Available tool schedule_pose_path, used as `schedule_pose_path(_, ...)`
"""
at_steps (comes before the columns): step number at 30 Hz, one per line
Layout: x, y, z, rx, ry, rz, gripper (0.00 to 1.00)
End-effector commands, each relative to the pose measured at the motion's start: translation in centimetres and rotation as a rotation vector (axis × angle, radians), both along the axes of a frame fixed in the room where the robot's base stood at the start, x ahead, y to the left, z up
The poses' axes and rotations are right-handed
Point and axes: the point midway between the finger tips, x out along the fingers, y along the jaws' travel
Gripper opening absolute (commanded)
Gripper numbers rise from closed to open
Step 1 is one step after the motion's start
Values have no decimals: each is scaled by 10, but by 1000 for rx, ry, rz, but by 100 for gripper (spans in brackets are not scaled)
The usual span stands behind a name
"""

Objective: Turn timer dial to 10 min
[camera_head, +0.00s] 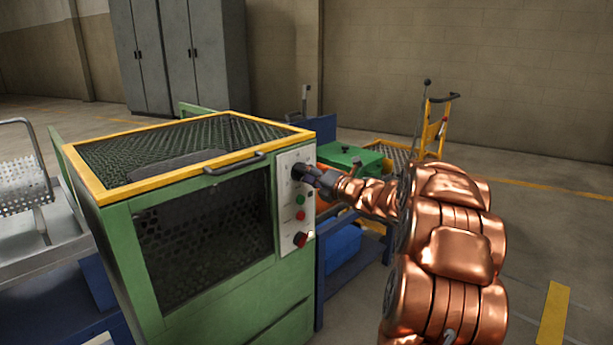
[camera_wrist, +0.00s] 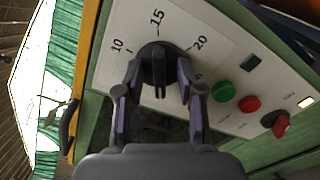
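The timer dial (camera_wrist: 158,64) is a black round knob with a raised bar across it, on a pale control panel (camera_head: 284,217). In the wrist view, the labels 10, 15 and 20 are printed around it; the bar's upper end points about at 15. Any pointer mark is too small to make out. My gripper (camera_wrist: 159,75) is at the dial, its two fingers on either side of the raised bar, with gaps visible between bar and fingers. Whether the fingertips touch the dial's rim is unclear. In the head view, my gripper (camera_head: 308,176) hides most of the dial.
Below the dial are a green button (camera_wrist: 222,91), a red button (camera_wrist: 249,104) and a red rotary switch (camera_wrist: 281,125). The panel is on a green cabinet (camera_head: 129,238) with a yellow-framed mesh lid and a handle (camera_head: 234,163) close to the panel. A yellow cart (camera_head: 434,130) stands behind my arm.

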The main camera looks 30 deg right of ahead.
Motion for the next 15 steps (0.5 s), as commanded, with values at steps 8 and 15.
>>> schedule_pose_path(8, 1, 0, 0, 1, 0, 0, 38)
schedule_pose_path(15, 1, 0, 0, 1, 0, 0, 12)
